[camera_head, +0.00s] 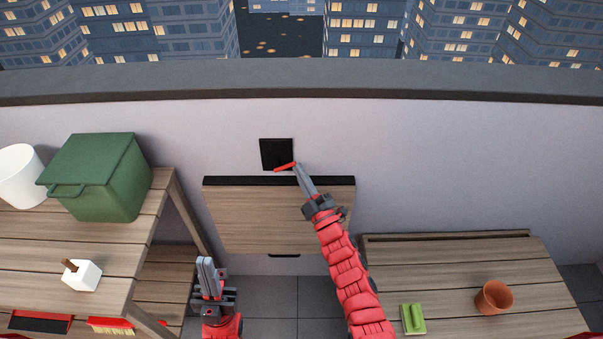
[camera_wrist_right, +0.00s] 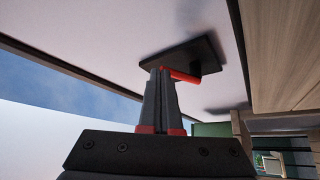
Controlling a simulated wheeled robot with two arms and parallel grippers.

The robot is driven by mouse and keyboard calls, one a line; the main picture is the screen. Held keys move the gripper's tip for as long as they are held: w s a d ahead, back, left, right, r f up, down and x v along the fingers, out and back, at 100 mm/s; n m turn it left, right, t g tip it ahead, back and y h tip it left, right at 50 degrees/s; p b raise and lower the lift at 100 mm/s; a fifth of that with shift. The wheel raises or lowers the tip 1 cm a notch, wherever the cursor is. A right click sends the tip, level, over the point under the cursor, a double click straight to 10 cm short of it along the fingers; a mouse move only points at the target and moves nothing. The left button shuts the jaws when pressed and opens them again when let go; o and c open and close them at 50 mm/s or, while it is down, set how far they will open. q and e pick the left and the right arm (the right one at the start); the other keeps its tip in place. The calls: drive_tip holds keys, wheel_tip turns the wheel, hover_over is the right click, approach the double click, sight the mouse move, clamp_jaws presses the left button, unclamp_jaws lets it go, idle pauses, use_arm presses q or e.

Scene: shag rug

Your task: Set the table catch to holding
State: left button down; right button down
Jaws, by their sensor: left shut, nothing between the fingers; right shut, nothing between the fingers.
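The table catch is a black square plate (camera_head: 275,152) on the pale wall, with a red lever (camera_head: 285,167) along its lower edge. It also shows in the right wrist view as a dark plate (camera_wrist_right: 200,53) with the red lever (camera_wrist_right: 183,76). The wooden table leaf (camera_head: 275,216) is below it, with a black strip on top. My right gripper (camera_head: 297,165) is shut, its tips at the lever's right end; whether they touch it is unclear. My left gripper (camera_head: 206,262) is shut and empty, low in front of the leaf's left side.
A slatted shelf unit (camera_head: 140,232) at left holds a green box (camera_head: 108,180), a white pot (camera_head: 19,178) and a white block (camera_head: 83,276). A low wooden bench (camera_head: 450,258) at right holds a terracotta pot (camera_head: 493,298) and a green sponge-like item (camera_head: 413,320).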

drive_tip(key=a+r+n+g+h+p, duration=0.1)
drive_tip(key=a+r+n+g+p, duration=0.4)
drive_tip(key=n+p, duration=0.65)
drive_tip(key=s+d+m+g, duration=0.1)
drive_tip(key=s+d, duration=0.8)
drive_tip(key=s, duration=0.2)
drive_tip(key=shift+s+d+r+m+b, duration=0.2)
drive_tip(key=shift+r+m+b, duration=0.05)
drive_tip(key=shift+m+b, duration=0.1)
